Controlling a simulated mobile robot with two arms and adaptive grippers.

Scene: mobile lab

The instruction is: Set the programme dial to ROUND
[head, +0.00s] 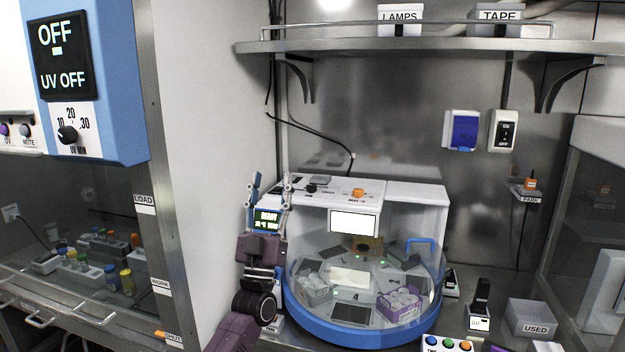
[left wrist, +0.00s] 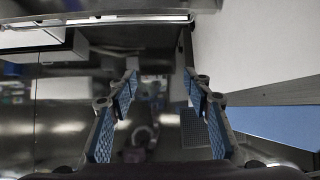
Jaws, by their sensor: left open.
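A white machine (head: 415,195) with a round clear-lidded drum on a blue base (head: 365,338) stands on the bench. On its top panel are a small black knob (head: 311,188) and an orange knob (head: 358,193). The labels beside them are too small to read, so I cannot tell which is the programme dial or where it points. My left gripper (head: 271,183) is upright, open and empty, left of the black knob and apart from it. My right gripper is not in view.
A steel shelf (head: 430,46) with LAMPS and TAPE boxes hangs above the machine. A blue and white cabinet (head: 120,80) with its own UV MIN dial (head: 68,134) stands at the left. A grey USED box (head: 530,318) sits at the right.

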